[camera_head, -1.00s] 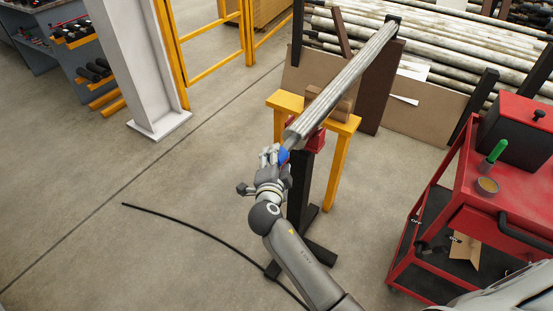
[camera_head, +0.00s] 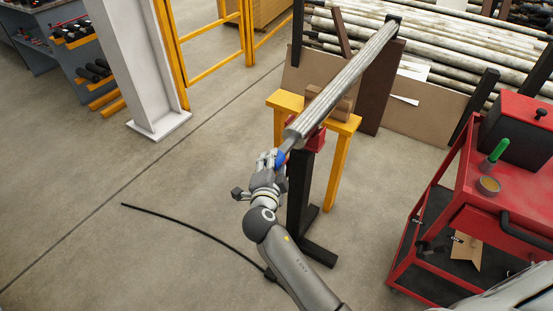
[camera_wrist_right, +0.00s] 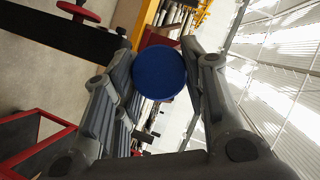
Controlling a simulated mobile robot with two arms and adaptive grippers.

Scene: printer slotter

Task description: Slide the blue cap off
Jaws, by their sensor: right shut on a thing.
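The blue cap (camera_head: 280,158) is at the lower end of a long grey ribbed pipe (camera_head: 345,80). A narrower grey section shows between the pipe's thick end and the cap; I cannot tell whether the cap is still around it. My right gripper (camera_head: 269,162) is shut on the cap. In the right wrist view the cap's round blue face (camera_wrist_right: 159,73) sits between the two fingers of the right gripper (camera_wrist_right: 158,85). My left gripper is not in view.
A red tool cart (camera_head: 470,215) stands at the right. A black cable (camera_head: 190,222) lies on the floor.

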